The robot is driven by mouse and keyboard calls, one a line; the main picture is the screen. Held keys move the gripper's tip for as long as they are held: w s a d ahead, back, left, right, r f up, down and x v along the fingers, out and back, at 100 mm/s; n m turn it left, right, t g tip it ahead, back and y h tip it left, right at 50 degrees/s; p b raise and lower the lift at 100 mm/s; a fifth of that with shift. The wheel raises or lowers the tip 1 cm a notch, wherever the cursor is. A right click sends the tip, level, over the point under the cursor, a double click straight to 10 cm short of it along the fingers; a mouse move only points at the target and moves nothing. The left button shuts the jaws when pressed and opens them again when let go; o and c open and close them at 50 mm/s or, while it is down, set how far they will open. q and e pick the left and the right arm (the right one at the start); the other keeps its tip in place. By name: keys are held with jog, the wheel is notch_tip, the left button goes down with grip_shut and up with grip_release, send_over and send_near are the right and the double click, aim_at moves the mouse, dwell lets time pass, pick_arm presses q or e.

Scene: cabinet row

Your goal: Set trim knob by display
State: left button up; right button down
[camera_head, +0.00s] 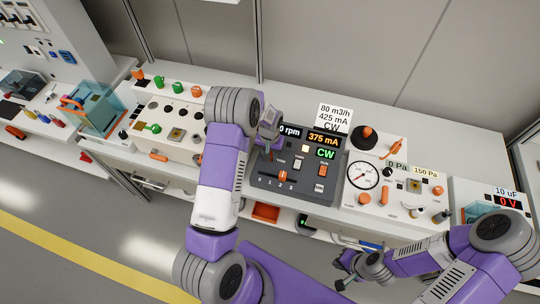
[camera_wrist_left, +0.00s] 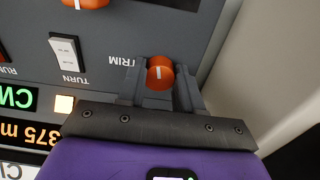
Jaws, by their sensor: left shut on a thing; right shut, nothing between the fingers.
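The trim knob (camera_wrist_left: 160,72) is orange with a white mark and shows in the left wrist view beside the word TRIM. My left gripper (camera_wrist_left: 166,88) has one finger on each side of it and is shut on it. In the head view my left gripper (camera_head: 269,140) covers the knob on the dark control panel (camera_head: 262,184). The green display (camera_head: 325,154) reads CW, and the amber display (camera_head: 323,140) reads 375 mA. The rpm display (camera_head: 289,131) is partly hidden. My right gripper (camera_head: 342,276) is shut and empty, low in front of the cabinets.
The panel also has an orange selector knob (camera_head: 283,174), a TURN switch (camera_head: 298,163), a RUN switch (camera_head: 320,187) and a lit lamp (camera_head: 305,148). A gauge panel (camera_head: 362,176) stands to the right. A panel with several knobs (camera_head: 165,130) stands to the left. The floor in front is clear.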

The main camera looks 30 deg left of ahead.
pick_arm(q)
jog(key=m+b, duration=0.1)
jog(key=m, duration=0.2)
jog(key=shift+m, duration=0.3)
jog(key=shift+a+m+b, duration=0.15)
jog(key=shift+m+b, duration=0.4)
jog(key=shift+m, duration=1.25)
jog(key=o, duration=1)
jog(key=shift+o, duration=0.2)
notch_tip(320, 180, up, 8)
jog(key=shift+f+p, duration=0.15)
jog(key=shift+p, duration=0.2)
